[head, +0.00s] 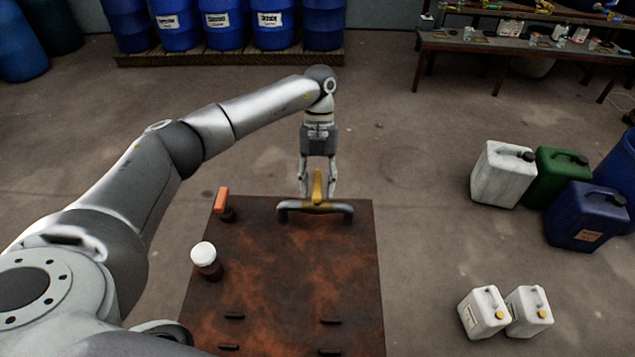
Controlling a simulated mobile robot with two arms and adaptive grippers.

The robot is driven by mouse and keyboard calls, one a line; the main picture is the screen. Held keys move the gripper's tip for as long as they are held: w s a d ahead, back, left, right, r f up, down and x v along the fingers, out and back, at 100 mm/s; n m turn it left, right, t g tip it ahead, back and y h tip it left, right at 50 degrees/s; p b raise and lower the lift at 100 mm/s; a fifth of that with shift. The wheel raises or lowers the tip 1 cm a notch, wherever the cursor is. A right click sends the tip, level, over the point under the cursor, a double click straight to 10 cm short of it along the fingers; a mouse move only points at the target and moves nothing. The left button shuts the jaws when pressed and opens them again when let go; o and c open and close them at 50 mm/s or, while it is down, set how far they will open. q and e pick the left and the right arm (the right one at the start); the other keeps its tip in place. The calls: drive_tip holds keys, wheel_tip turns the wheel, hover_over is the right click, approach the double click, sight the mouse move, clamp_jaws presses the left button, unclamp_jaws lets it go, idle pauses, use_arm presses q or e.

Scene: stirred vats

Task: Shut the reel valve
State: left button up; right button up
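A rusty brown table (275,276) stands in front of me. At its far edge is a grey pipe piece (336,209) with a yellow lever (318,187) standing up from its middle. I see no label saying which fitting is the reel valve. My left gripper (318,191) points down over the yellow lever, one finger on each side. The fingers are spread, with gaps between them and the lever. My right gripper is not in view.
An orange-handled fitting (221,200) and a white-capped brown bottle (205,259) are on the table's left side. Jerrycans (502,174) stand on the floor at right. Blue drums (222,25) and a bench (514,49) are behind. Floor between is clear.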

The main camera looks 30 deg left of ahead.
use_arm(q)
drive_tip(key=v, duration=1.2)
drive_tip(key=shift+f, duration=0.1)
